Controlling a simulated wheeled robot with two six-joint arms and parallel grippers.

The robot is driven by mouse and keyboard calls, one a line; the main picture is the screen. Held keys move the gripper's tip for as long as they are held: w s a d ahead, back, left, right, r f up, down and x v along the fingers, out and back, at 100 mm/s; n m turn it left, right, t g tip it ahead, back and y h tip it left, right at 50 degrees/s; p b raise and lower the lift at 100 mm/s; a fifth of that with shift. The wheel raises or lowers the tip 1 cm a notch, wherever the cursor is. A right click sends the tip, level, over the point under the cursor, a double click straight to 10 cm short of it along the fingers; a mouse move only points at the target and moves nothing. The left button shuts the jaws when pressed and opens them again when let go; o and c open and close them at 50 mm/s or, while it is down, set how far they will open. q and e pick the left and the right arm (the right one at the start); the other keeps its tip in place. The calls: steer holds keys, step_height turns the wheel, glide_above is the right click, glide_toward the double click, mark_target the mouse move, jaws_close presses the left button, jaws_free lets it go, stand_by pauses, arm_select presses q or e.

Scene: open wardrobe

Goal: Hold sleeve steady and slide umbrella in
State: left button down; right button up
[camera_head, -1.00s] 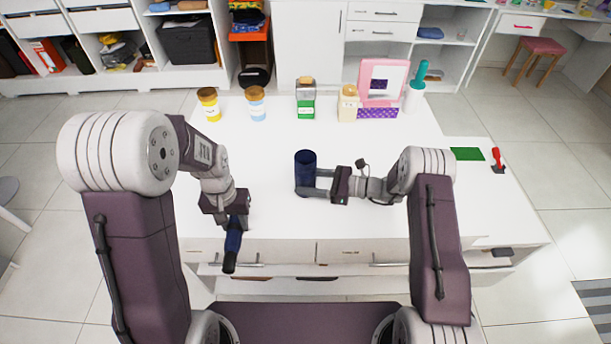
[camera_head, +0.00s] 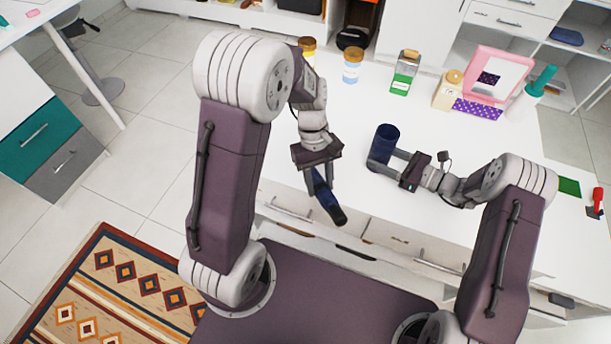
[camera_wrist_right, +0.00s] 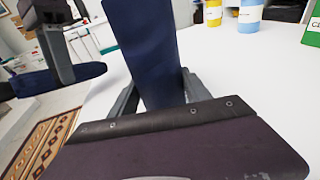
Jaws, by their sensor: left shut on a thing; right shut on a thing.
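The sleeve is a dark blue open-topped cylinder (camera_head: 384,143) standing upright on the white table, and it fills the middle of the right wrist view (camera_wrist_right: 146,50). My right gripper (camera_head: 384,162) is shut on the sleeve near its lower part. My left gripper (camera_head: 317,172) is shut on the folded dark blue umbrella (camera_head: 326,198). The umbrella hangs tilted in front of the table's front edge, its dark end pointing down and right. It is outside the sleeve, to the left of it. In the right wrist view the umbrella (camera_wrist_right: 60,80) shows at the left.
Yellow (camera_head: 307,48) and blue (camera_head: 352,65) jars, a green-labelled container (camera_head: 404,72), a cream bottle (camera_head: 448,90) and a pink-framed mirror (camera_head: 499,73) stand along the back of the table. The table between them and the sleeve is clear. A patterned rug (camera_head: 110,300) lies at lower left.

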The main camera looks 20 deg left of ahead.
arm_select(q)
steer(key=w+d+r+n+t+h, duration=0.5)
steer(key=w+r+n+t, duration=0.2)
steer(key=w+r+n, duration=0.1)
steer(key=w+d+r+n+t+h, duration=0.5)
steer(key=w+r+n+t, duration=0.3)
steer(key=r+n, duration=0.2)
steer(key=shift+d+r, duration=0.55)
steer(key=shift+r, duration=0.1)
step_height(320, 180, down, 8)
steer(key=shift+f, duration=0.2)
steer(key=c, duration=1.1)
jaws_free()
steer(key=shift+c, duration=0.2)
